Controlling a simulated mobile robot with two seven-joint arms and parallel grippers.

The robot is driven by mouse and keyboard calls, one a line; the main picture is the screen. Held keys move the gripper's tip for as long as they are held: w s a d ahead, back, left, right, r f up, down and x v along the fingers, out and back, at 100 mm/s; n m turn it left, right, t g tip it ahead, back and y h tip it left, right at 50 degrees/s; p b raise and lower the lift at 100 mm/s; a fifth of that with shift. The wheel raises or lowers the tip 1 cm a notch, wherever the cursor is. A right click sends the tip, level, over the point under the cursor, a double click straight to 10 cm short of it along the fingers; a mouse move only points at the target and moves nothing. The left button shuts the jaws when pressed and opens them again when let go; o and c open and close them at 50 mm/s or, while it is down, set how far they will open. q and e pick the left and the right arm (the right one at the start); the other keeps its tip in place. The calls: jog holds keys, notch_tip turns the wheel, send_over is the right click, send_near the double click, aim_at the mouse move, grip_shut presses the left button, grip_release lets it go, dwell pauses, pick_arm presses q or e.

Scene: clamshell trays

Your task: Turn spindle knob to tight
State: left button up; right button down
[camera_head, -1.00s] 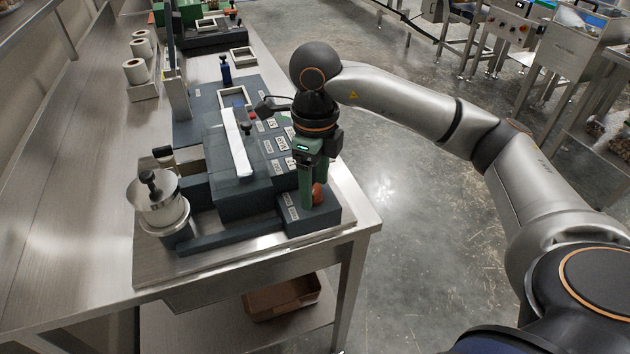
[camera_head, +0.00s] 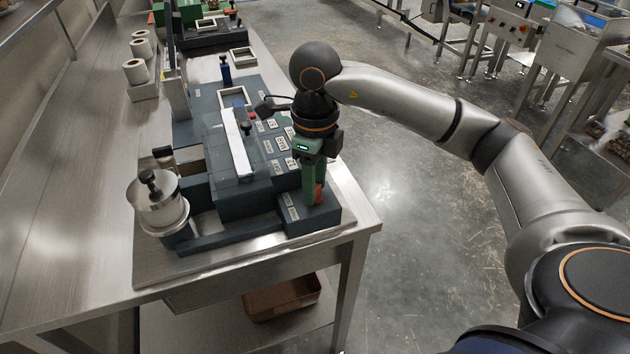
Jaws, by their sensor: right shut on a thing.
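A white film roll (camera_head: 160,208) sits on a spindle at the machine's front left, with a black knob (camera_head: 149,178) on top. No gripper is near that black knob. Any tight mark is too small to read. My left gripper is out of view.
The machine stands on a steel table (camera_head: 80,235). White labels line the machine's right side. A brown bin (camera_head: 283,298) is on the shelf below. Floor to the right is open.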

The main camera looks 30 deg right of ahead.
jog(key=shift+m, duration=0.3)
jog(key=m, duration=0.3)
jog(key=shift+m, duration=0.4)
jog(key=m, duration=0.9)
jog(key=shift+r+p, duration=0.1)
jog(key=shift+p, duration=0.2)
jog(key=shift+m+p, duration=0.35)
jog(key=shift+m, duration=1.85)
jog(key=shift+c, duration=2.2)
grip_release()
